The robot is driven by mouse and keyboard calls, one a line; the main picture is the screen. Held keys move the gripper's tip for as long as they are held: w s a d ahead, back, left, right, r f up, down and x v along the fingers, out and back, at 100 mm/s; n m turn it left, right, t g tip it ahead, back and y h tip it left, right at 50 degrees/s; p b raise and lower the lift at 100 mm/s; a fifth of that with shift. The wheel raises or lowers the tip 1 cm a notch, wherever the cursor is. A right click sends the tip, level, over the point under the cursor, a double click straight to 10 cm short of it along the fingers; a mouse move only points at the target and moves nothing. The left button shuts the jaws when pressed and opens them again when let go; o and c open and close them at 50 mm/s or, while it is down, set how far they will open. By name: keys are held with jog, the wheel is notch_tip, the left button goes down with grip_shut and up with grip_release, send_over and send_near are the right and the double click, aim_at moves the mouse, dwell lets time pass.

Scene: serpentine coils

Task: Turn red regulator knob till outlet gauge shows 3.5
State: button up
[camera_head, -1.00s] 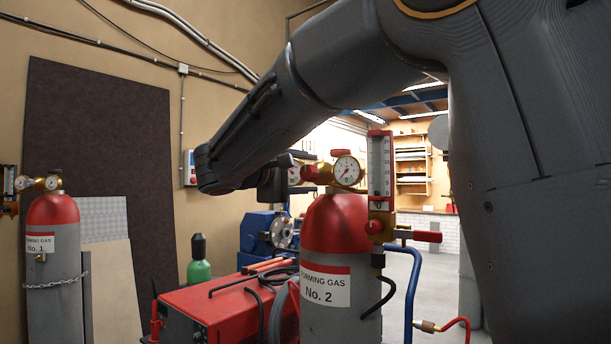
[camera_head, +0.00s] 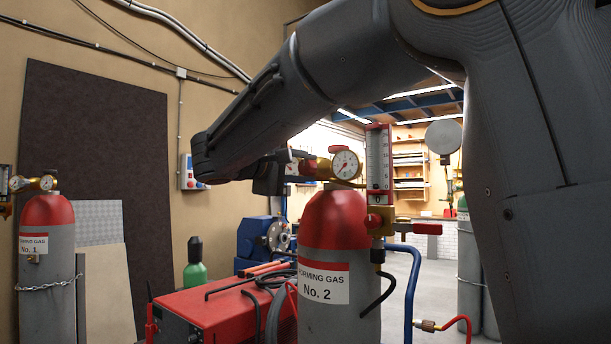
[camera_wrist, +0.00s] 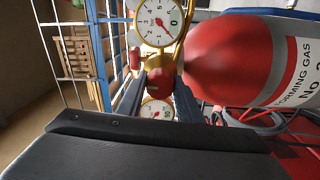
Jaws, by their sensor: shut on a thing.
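The red regulator knob (camera_head: 309,167) sits left of the white round gauge (camera_head: 345,165) on the brass regulator, above the red-topped cylinder No. 2 (camera_head: 334,222). My gripper (camera_head: 297,168) is at the knob from the left. In the wrist view my gripper (camera_wrist: 159,92) is shut on the red knob (camera_wrist: 160,78), its fingers on either side. A gauge (camera_wrist: 158,22) with a red needle shows above the knob there. A second gauge (camera_wrist: 157,110) is partly hidden between the fingers. I cannot tell surely which is the outlet gauge, and the exact readings are too small.
A flowmeter tube (camera_head: 378,160) and a red-handled valve (camera_head: 427,229) stand just right of the gauge. A red machine (camera_head: 215,312) with cables is at lower left. Cylinder No. 1 (camera_head: 47,275) is chained at far left. My arm passes overhead.

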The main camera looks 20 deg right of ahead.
jog(key=shift+m+b, duration=2.5)
jog(key=shift+b, duration=3)
jog(key=shift+f+m+b, duration=0.1)
jog(key=shift+m+b, duration=1.9)
jog(key=shift+b, duration=1.95)
jog(key=shift+m+b, duration=1.2)
jog(key=shift+b, duration=0.55)
jog(key=shift+m+b, duration=1.2)
jog(key=shift+b, duration=0.5)
jog(key=shift+m+b, duration=0.4)
jog(key=shift+b, duration=0.05)
jog(key=shift+m+b, duration=0.5)
jog(key=shift+b, duration=0.2)
jog(key=shift+m+b, duration=0.4)
jog(key=shift+b, duration=0.05)
jog(key=shift+m+b, duration=0.65)
jog(key=shift+m, duration=0.05)
